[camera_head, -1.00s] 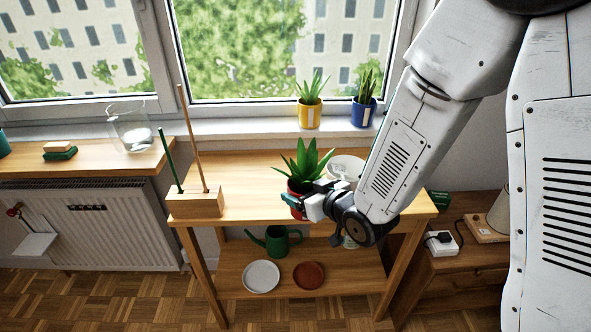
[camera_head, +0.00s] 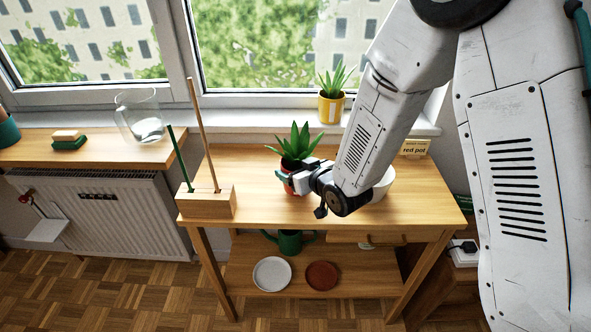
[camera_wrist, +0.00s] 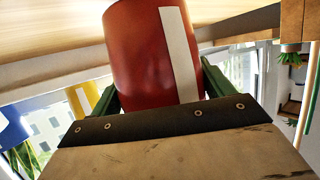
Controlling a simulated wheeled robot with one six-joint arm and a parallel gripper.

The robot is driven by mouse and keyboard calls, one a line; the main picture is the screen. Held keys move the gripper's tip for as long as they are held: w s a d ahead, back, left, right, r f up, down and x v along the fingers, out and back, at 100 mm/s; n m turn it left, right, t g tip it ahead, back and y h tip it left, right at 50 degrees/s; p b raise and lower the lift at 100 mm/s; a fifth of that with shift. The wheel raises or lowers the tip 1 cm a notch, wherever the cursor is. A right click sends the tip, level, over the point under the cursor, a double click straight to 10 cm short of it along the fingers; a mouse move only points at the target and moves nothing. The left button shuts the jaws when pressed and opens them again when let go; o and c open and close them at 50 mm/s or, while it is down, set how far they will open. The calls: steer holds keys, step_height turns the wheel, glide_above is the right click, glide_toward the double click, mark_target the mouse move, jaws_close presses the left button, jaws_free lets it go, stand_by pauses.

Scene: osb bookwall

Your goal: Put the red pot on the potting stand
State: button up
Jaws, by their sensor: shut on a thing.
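The red pot (camera_wrist: 145,60) holds a spiky green plant (camera_head: 298,145). It fills the upper middle of the wrist view, with a pale stripe down its side. My gripper (camera_head: 294,180) is shut on the pot, one green finger on each side. In the head view the pot is over the top of the wooden potting stand (camera_head: 250,175), left of its middle. It looks upright. I cannot tell whether its base touches the top. My gripper hides part of it.
A "red pot" sign (camera_head: 414,148) is at the back right. A wooden block with two sticks (camera_head: 207,203) is at the left. A yellow pot (camera_head: 331,107) stands on the sill. The stand's left-middle top is clear.

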steer(key=shift+w+f, duration=0.1)
steer(key=shift+f, duration=0.45)
steer(key=shift+f, duration=0.15)
steer(key=o, duration=1.2)
steer(key=shift+o, duration=0.2)
